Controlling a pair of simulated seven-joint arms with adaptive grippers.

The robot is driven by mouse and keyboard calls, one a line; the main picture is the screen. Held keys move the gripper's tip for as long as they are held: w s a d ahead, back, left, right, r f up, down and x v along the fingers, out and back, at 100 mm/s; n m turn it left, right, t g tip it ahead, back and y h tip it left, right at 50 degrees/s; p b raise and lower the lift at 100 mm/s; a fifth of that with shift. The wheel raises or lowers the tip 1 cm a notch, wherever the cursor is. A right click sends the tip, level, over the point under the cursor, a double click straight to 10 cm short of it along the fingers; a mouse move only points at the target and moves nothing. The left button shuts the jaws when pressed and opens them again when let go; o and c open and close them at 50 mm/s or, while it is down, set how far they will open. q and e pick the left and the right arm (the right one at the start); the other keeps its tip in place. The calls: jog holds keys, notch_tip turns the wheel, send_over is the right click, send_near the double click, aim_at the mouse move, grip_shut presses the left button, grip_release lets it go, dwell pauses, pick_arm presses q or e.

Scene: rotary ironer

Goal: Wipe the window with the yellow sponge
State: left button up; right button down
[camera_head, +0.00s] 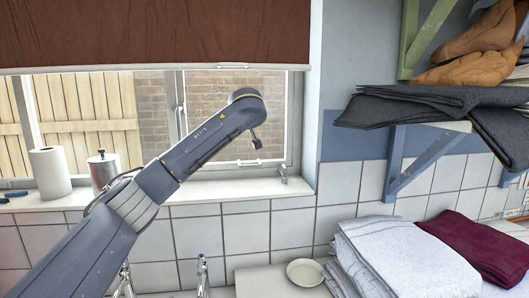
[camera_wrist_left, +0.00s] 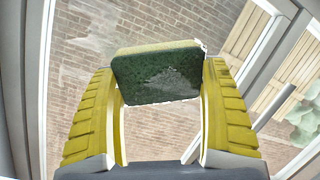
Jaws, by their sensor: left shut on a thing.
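The sponge (camera_wrist_left: 158,73) is held between the yellow fingers of my left gripper (camera_wrist_left: 160,100) in the left wrist view. Its dark green side faces my wrist camera and a yellow edge shows along the top. The window (camera_head: 222,115) is in front of my left arm in the head view; the arm reaches up to its right pane. There the arm's end hides the gripper and sponge. The glass (camera_wrist_left: 95,45) fills much of the left wrist view, with pale smears and a brick wall beyond. I cannot tell whether the sponge touches it. My right gripper is not in view.
The sill holds a paper roll (camera_head: 50,172) and a metal canister (camera_head: 103,170) at the left. A brown blind (camera_head: 150,30) hangs above. Taps (camera_head: 203,275) are below. Folded towels (camera_head: 405,260), a small dish (camera_head: 305,272) and a loaded shelf bracket (camera_head: 425,165) are at the right.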

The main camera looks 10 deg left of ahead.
pick_arm(q)
jog(key=shift+w+a+r+n+t+y, duration=0.1)
jog(key=shift+a+r+n+t+y, duration=0.2)
jog(key=shift+r+t+y, duration=0.4)
jog(key=shift+a+r, duration=0.1)
jog(key=shift+r, duration=0.05)
jog(key=shift+w+t, duration=0.1)
jog(key=shift+t, duration=0.3)
jog(key=shift+x, duration=2.8)
jog(key=shift+x, duration=1.05)
jog(key=shift+w+d+r, duration=0.1)
jog(key=shift+d+r, duration=0.05)
jog(key=shift+d, duration=0.1)
jog(key=shift+w+d, duration=2.05)
jog(key=shift+d, duration=3.65)
jog(key=s+a, duration=0.4)
jog(key=a, duration=0.7)
jog(key=shift+a, duration=0.3)
